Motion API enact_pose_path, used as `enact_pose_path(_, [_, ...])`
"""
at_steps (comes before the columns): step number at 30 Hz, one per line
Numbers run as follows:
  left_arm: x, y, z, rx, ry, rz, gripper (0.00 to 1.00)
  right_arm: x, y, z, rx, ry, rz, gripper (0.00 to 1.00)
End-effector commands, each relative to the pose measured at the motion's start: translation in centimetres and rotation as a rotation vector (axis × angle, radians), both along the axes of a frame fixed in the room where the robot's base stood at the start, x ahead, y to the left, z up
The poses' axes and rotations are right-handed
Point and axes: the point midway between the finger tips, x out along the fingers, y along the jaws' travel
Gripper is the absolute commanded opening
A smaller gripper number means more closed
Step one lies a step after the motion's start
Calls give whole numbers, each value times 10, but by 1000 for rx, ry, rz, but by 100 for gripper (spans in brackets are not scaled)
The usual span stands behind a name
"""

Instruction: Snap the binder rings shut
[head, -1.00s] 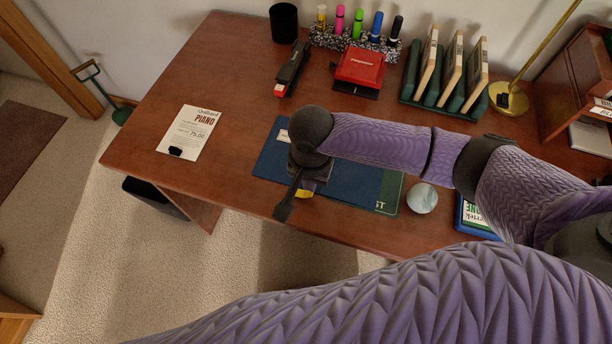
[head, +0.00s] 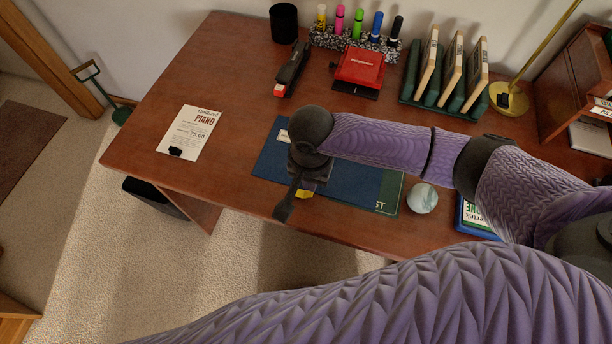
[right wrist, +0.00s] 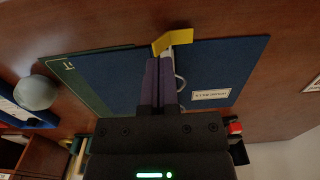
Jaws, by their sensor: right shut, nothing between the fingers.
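A blue binder (head: 345,195) lies open and flat on the desk, partly under my right arm. In the right wrist view the binder (right wrist: 215,70) shows a white label, a pale curved ring (right wrist: 180,85) and a metal strip between its covers. A yellow tab (right wrist: 172,40) stands at the strip's end; it also shows at the near edge in the head view (head: 305,194). My right gripper (right wrist: 158,65) is shut and empty over the binder's middle, beside the ring. Its fingers hide part of the strip. Whether the ring is closed, I cannot tell. My left gripper is out of view.
A green mat (head: 391,195) lies under the binder. A marbled ball (head: 422,198) sits right of it.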

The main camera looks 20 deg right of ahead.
Motion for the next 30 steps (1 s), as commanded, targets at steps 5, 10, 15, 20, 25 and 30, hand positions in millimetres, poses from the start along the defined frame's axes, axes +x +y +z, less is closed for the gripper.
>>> enact_pose_path(5, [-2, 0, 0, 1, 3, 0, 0, 0, 0, 0, 0, 0, 0, 0])
enact_pose_path(10, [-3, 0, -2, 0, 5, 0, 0, 0, 0, -4, 0, 0, 0, 0])
enact_pose_path(15, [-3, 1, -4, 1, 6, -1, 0, 0, 0, -9, 1, 1, 0, 0])
enact_pose_path(20, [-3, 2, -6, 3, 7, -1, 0, 0, 0, -13, 1, 1, 0, 0])
enact_pose_path(25, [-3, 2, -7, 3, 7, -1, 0, 0, 0, -17, 1, 1, -1, 0])
enact_pose_path(30, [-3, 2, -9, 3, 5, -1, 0, 0, 0, -21, 1, 1, -1, 0])
